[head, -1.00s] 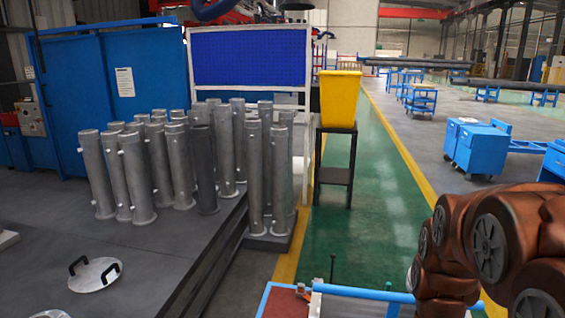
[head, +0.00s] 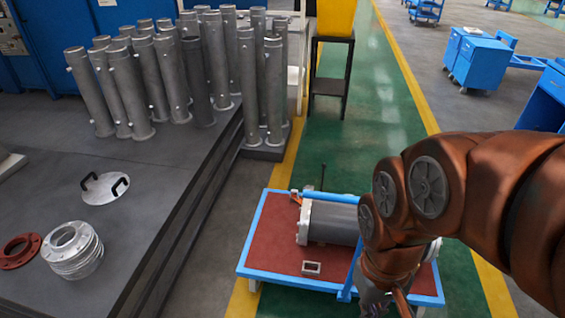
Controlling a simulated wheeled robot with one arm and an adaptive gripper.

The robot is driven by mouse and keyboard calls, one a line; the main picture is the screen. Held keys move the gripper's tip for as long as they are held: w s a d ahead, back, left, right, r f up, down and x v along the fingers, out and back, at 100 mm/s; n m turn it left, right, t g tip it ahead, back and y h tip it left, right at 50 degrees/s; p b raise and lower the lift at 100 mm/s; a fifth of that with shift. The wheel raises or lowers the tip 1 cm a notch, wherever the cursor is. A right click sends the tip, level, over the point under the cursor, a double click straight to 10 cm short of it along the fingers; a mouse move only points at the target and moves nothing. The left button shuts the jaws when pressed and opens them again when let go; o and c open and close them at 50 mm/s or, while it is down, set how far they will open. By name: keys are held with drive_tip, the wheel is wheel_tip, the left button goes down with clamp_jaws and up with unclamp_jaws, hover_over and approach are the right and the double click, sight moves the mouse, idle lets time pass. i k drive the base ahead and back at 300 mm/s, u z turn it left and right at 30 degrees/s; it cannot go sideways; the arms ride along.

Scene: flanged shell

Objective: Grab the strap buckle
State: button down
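A small pale rectangular frame (head: 311,268), which looks like the strap buckle, lies on the red top of a blue-edged cart (head: 268,254). A grey flanged cylinder (head: 333,222) lies on the cart behind it. My gripper (head: 385,303) is at the bottom of the head view, to the right of the small frame and apart from it in the picture. My copper-coloured arm hides most of it and the picture edge cuts it, so its fingers are not clear. The arm also covers the cart's right part.
A dark platform at left bears several upright grey tubes (head: 262,85), a round lid with black handles (head: 105,188), stacked silver flanges (head: 73,249) and a red ring (head: 19,251). A yellow bin (head: 336,18) on a black stand is behind the cart. Green floor lies between.

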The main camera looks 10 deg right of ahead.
sight(294, 192)
drive_tip(key=u, duration=1.25)
drive_tip(key=i, duration=1.9)
drive_tip(key=z, duration=1.9)
